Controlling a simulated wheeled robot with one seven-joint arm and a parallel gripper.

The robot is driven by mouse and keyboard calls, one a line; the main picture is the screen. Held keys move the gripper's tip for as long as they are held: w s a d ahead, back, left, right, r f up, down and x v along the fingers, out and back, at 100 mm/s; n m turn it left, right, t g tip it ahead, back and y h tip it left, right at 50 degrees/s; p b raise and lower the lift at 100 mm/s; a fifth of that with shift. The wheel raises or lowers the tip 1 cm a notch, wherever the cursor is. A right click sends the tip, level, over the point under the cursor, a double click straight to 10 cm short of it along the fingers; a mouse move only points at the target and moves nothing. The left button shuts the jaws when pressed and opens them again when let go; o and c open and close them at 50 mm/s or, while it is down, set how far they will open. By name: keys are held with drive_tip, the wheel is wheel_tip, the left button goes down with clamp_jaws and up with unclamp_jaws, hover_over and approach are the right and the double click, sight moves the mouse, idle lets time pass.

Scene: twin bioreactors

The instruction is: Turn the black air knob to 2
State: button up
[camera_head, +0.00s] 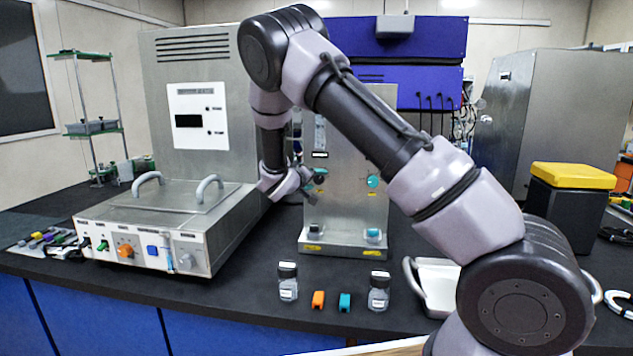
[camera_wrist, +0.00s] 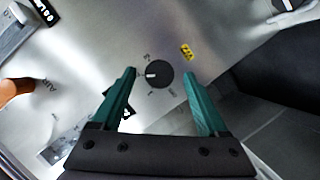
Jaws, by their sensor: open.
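In the wrist view a round black knob (camera_wrist: 160,74) with a white pointer mark sits on a brushed metal panel (camera_wrist: 225,40). The pointer is toward the left of the picture, and small scale marks surround the knob, too blurred to read surely. My gripper (camera_wrist: 158,76) is open, its two green fingers on either side of the knob with gaps; I cannot tell its distance from the panel. In the head view my gripper (camera_head: 306,182) is in front of the left part of the upright metal panel (camera_head: 345,215), and the black knob is hidden there.
A yellow label (camera_wrist: 187,51) is beside the knob. A teal knob (camera_head: 373,181) is on the panel's right. A metal box (camera_head: 140,235) with handles stands left. Two bottles (camera_head: 288,284) (camera_head: 379,292), orange and teal pieces and a white tray (camera_head: 438,285) are in front.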

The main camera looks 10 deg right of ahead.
drive_tip(key=v, duration=0.9)
drive_tip(key=shift+s+a, duration=0.2)
drive_tip(key=shift+s, duration=0.05)
drive_tip(key=s+d+r+m+g+y, duration=0.25)
drive_tip(key=s+d+r+g, duration=0.2)
drive_tip(key=s+d, duration=0.4)
drive_tip(key=s+d+r+m+g+y, duration=0.1)
drive_tip(key=s+d+r+m+g, duration=0.35)
drive_tip(key=s+d, duration=0.4)
drive_tip(key=s+r+t+y, duration=0.2)
drive_tip(key=s+r, duration=0.3)
drive_tip(key=s, duration=0.3)
drive_tip(key=s+a+r+t+y, duration=0.1)
drive_tip(key=s+r+t+y, duration=0.1)
drive_tip(key=s+r+y, duration=0.3)
drive_tip(key=s, duration=0.4)
drive_tip(key=shift+s+a+r, duration=0.15)
drive_tip(key=shift+s+r, duration=0.15)
drive_tip(key=shift+r, duration=0.1)
